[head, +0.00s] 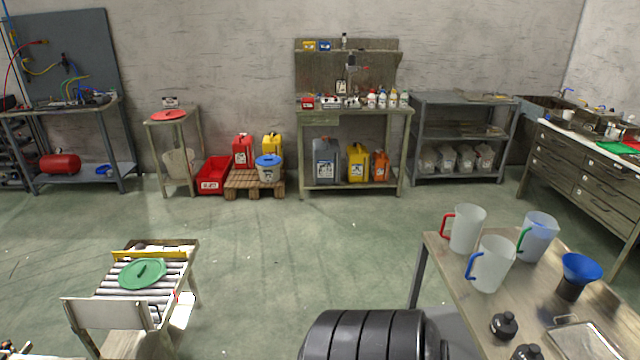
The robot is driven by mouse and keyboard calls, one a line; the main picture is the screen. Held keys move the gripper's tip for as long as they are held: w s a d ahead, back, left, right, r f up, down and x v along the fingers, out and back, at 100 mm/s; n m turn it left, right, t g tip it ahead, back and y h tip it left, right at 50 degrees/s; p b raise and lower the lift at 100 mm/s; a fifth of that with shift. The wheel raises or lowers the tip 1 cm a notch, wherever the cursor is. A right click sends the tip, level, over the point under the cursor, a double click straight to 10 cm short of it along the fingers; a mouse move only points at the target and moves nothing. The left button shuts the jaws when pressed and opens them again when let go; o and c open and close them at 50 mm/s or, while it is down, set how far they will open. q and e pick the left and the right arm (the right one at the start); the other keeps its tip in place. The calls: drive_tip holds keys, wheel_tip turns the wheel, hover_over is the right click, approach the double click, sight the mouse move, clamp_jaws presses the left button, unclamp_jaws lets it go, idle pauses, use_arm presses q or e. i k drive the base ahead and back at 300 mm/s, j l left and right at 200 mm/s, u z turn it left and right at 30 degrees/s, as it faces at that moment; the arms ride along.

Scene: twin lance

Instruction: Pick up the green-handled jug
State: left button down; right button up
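The green-handled jug (540,238) stands upright on the wooden-topped table (455,277) at the lower right. It is translucent with a bluish tint, and its green handle is on its left side. A red-handled jug (467,230) stands to its left. A blue-handled jug (493,265) stands nearer to me, in front of and between the other two. Neither of my grippers can be made out in the head view.
A blue funnel (580,267) on a dark base is right of the jugs. Black round-topped items (504,326) and a metal tray (583,342) are nearer on that table. A black ribbed drum (365,335) is left of the table. A roller stand (125,312) is at lower left. The middle floor is clear.

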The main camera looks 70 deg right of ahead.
sight(539, 230)
drive_tip(key=z, duration=3.65)
drive_tip(key=i+j+z, duration=0.1)
